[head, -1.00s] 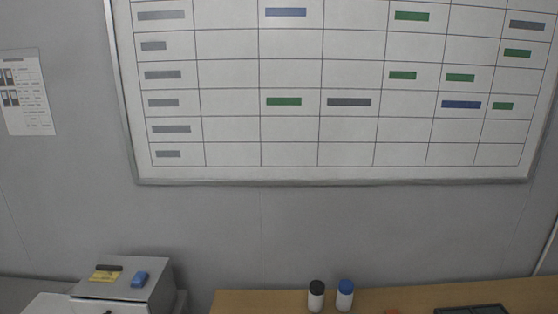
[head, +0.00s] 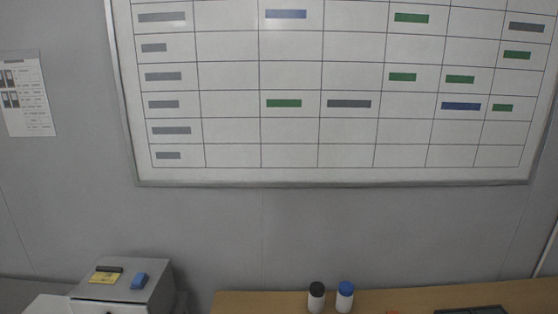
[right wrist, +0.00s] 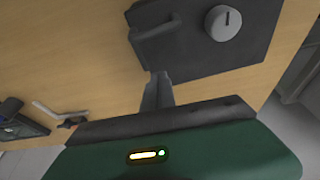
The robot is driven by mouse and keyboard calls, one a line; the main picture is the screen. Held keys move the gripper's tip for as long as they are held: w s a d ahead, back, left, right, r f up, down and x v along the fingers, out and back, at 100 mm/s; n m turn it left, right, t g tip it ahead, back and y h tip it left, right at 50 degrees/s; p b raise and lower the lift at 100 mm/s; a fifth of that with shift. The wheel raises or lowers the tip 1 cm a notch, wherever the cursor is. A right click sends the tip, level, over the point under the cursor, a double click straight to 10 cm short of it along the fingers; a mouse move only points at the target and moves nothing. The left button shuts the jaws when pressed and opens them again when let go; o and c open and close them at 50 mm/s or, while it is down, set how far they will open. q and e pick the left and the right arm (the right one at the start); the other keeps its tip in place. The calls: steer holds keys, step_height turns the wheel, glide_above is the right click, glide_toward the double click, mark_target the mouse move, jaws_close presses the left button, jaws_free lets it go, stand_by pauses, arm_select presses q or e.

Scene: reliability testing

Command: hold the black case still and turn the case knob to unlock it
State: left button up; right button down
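The black case (right wrist: 255,58) lies on the wooden table in the right wrist view, cut off by the top edge. A dark handle (right wrist: 157,27) is beside the knob. My right gripper (right wrist: 160,78) has its fingers together at the centre, with nothing visible between them. The fingertips appear close to the case's edge below the handle; I cannot tell if they touch it. The head view shows neither gripper, and I cannot identify the case there.
The wooden table (head: 260,302) holds a black-capped bottle (head: 316,297), a blue-capped bottle (head: 345,297) and a dark flat object (head: 470,310). A grey cabinet (head: 150,285) stands at left. A whiteboard (head: 230,155) hangs behind. A pale tool (right wrist: 58,113) lies left in the wrist view.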

arm_select(q)
steer(key=shift+f+b, duration=0.5)
steer(key=shift+b, duration=0.05)
arm_select(e)
steer(key=shift+f, duration=0.85)
arm_select(q)
steer(key=shift+o, duration=0.4)
